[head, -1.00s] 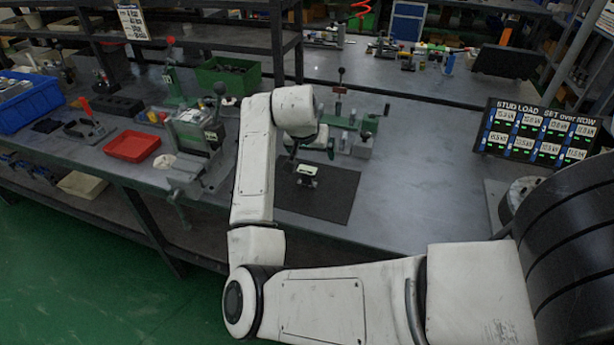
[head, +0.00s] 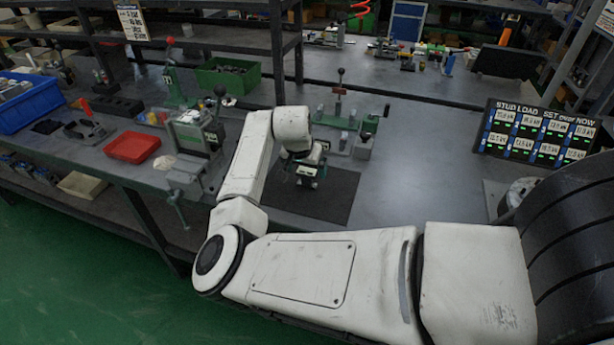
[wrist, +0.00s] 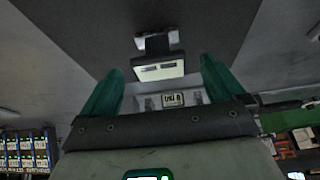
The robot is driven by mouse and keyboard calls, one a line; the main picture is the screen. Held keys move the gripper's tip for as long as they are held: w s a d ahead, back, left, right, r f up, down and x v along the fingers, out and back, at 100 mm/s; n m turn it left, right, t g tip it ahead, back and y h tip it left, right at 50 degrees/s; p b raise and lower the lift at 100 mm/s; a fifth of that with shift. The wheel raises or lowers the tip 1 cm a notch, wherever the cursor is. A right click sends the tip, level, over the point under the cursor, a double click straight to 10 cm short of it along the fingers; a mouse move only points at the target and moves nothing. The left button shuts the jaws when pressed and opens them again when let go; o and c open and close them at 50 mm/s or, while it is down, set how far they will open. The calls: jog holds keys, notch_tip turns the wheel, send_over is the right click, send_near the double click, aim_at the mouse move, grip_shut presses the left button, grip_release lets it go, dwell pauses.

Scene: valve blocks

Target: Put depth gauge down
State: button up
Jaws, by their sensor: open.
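A small cream-faced device (wrist: 158,68) with two dark slots and a dark stem, apparently the depth gauge, shows ahead of my fingers in the wrist view. It appears to be on the dark mat (head: 338,197). My gripper (wrist: 160,82) has its two green fingers spread, one to each side of the device's line, with clear gaps. In the head view my gripper (head: 306,172) is low over the mat and hides most of the device. A pale piece with a small label (wrist: 173,99) shows between the finger bases; I cannot tell what it belongs to.
A green-based lever fixture (head: 345,128) stands just behind the mat. A grey vise-like fixture (head: 195,135) and a red tray (head: 132,147) are to the left. A stud-load display board (head: 535,133) stands at right. The bench between mat and board is clear.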

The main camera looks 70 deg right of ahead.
aim_at(307, 171)
jog(key=shift+x, duration=1.7)
jog(key=shift+r, duration=0.1)
jog(key=c, duration=1.3)
